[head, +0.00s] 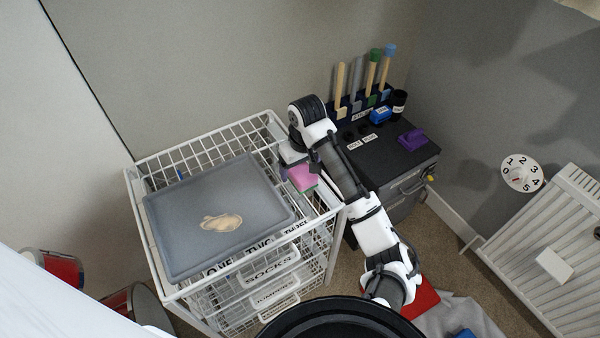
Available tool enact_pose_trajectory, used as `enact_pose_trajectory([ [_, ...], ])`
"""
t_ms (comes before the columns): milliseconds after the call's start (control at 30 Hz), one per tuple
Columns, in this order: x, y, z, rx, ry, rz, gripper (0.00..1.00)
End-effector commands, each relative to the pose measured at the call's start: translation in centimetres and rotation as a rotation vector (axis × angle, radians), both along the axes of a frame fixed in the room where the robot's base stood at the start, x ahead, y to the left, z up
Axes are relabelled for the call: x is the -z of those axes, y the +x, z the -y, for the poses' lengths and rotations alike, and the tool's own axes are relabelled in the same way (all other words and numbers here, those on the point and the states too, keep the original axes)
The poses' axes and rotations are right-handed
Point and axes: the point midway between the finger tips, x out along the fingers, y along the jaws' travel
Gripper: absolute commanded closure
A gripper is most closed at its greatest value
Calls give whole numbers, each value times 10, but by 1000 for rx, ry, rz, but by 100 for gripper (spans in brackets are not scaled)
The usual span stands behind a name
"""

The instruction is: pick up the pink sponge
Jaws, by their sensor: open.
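The pink sponge (301,176), with a green lower layer, lies at the right side of the white wire drawer unit's top (190,150), beside the grey tray. My gripper (290,168) is at the left end of the sponge, pointing down. It is open, but its fingertips are small and partly hidden by my arm, so I cannot tell whether they touch the sponge. My arm reaches up from the lower right and bends over the sponge.
A grey tray (170,215) with a beige patch covers much of the unit's top. A dark cabinet (385,160) on the right bears upright tools, a blue item (380,115) and a purple block (412,140). A white radiator (555,235) stands far right.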

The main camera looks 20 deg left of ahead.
Motion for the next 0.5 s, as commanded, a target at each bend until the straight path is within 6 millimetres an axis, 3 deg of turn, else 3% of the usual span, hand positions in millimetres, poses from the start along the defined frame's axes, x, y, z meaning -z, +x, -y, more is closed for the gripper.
enact_pose_trajectory([
  [167,17,1,-1,1,0,-1,18],
  [400,18,1,-2,0,1,1,18],
  [500,18,1,-2,0,1,1,31],
])
